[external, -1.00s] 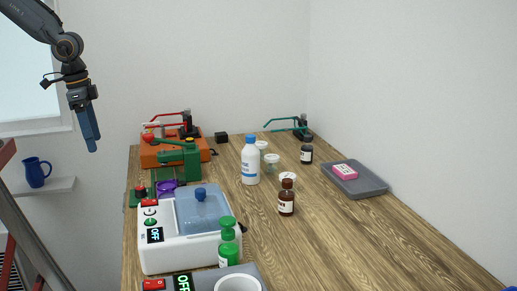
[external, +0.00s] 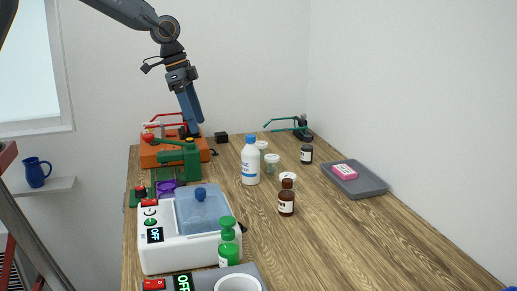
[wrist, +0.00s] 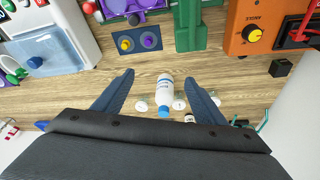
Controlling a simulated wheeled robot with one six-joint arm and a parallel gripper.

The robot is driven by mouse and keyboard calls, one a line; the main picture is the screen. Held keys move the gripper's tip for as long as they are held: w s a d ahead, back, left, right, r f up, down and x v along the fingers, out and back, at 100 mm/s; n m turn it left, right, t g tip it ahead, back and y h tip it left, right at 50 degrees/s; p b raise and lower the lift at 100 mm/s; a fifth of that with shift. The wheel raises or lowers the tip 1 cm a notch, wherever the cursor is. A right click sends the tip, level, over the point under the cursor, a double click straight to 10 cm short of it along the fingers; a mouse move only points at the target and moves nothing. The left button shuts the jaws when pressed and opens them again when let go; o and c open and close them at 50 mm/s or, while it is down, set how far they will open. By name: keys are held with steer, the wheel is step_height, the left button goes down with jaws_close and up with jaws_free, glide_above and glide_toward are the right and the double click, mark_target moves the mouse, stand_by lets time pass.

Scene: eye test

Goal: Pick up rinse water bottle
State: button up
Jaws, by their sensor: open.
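The rinse water bottle is most likely the white bottle (external: 250,164) with a blue cap and a blue-marked label; the label text is too small to read. It stands upright on the wooden table. It also shows in the wrist view (wrist: 165,91), between the two fingers in the picture. My gripper (external: 197,134) is in the air, up and to the left of the bottle in the external view, with its blue fingers pointing down. In the wrist view my gripper (wrist: 160,78) has its fingers spread wide with nothing held. It is apart from the bottle.
Small white-lidded jars (external: 272,159) and brown bottles (external: 287,198) stand near the bottle. An orange device (external: 160,155), a green device (external: 180,160) and a white water bath (external: 180,247) line the left side. A grey tray (external: 371,187) lies at right. The front right table is clear.

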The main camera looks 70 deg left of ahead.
steer(key=m, duration=0.2)
glide_above(246, 146)
steer(key=s, duration=0.1)
steer(key=shift+s+a+f+t+h, duration=0.15)
steer(key=shift+a+f+t, duration=0.1)
steer(key=shift+f, duration=0.3)
steer(key=shift+a+f+t+h, duration=0.15)
steer(key=shift+a+f, duration=0.05)
steer(key=shift+f, duration=0.35)
steer(key=f, duration=0.5)
steer(key=shift+w+d+f, duration=0.1)
steer(key=shift+w, duration=0.25)
steer(key=shift+x, duration=1.1)
steer(key=p+x, duration=0.3)
steer(key=x, duration=0.1)
steer(key=shift+s+a+f, duration=0.2)
steer(key=shift+a+f, duration=0.1)
steer(key=shift+a, duration=0.2)
steer(key=shift+w+d+f, duration=0.1)
steer(key=shift+w+f, duration=0.1)
steer(key=shift+f, duration=0.35)
steer(key=shift+c, duration=0.2)
